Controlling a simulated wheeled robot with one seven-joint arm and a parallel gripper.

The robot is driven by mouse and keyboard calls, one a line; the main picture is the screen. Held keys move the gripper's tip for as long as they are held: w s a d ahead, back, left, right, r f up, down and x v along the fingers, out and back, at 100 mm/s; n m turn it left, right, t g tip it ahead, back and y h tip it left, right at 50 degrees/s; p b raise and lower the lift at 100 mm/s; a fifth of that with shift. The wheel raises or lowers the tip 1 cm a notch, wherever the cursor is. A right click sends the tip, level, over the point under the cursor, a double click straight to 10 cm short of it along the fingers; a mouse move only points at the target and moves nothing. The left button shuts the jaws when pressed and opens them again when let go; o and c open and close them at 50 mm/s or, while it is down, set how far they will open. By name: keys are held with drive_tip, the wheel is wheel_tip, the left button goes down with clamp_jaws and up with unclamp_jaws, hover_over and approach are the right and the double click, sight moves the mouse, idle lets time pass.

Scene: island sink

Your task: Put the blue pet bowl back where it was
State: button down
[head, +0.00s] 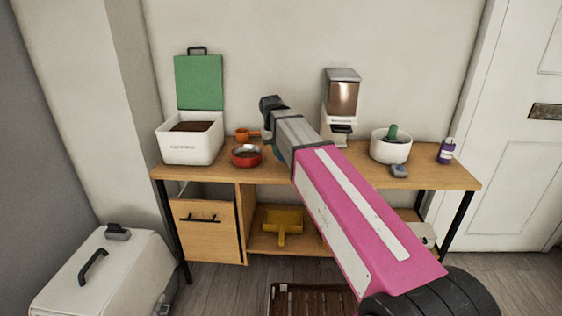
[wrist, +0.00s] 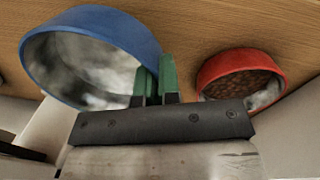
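The blue pet bowl (wrist: 110,25) fills the upper left of the wrist view, with a pale, shiny inside that looks empty. My gripper (wrist: 156,80) has its green fingers close together at the bowl's right-hand rim, one finger on the inner side and one on the outer side, pinching the wall. I cannot tell whether the bowl rests on the wooden table (head: 350,172) or is just above it.
A red bowl (wrist: 243,75) with brown food stands close to the right; it also shows in the head view (head: 246,157). A white food bin (head: 190,143) with green lid, orange scoop (head: 242,135), dispenser (head: 341,105) and white bowl (head: 390,150) stand on the table.

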sight(281, 168)
drive_tip(key=shift+w+d+f, duration=0.65)
drive_tip(key=shift+w+d, duration=0.1)
drive_tip(key=shift+w, duration=0.05)
drive_tip(key=shift+f, duration=2)
drive_tip(key=shift+f, duration=0.1)
drive_tip(key=c, duration=1.3)
unclamp_jaws()
drive_tip(key=r, duration=0.8)
drive_tip(key=a+r, duration=0.1)
drive_tip(key=r, duration=0.3)
drive_tip(key=shift+s+a+r, duration=0.1)
drive_tip(key=shift+s, duration=0.05)
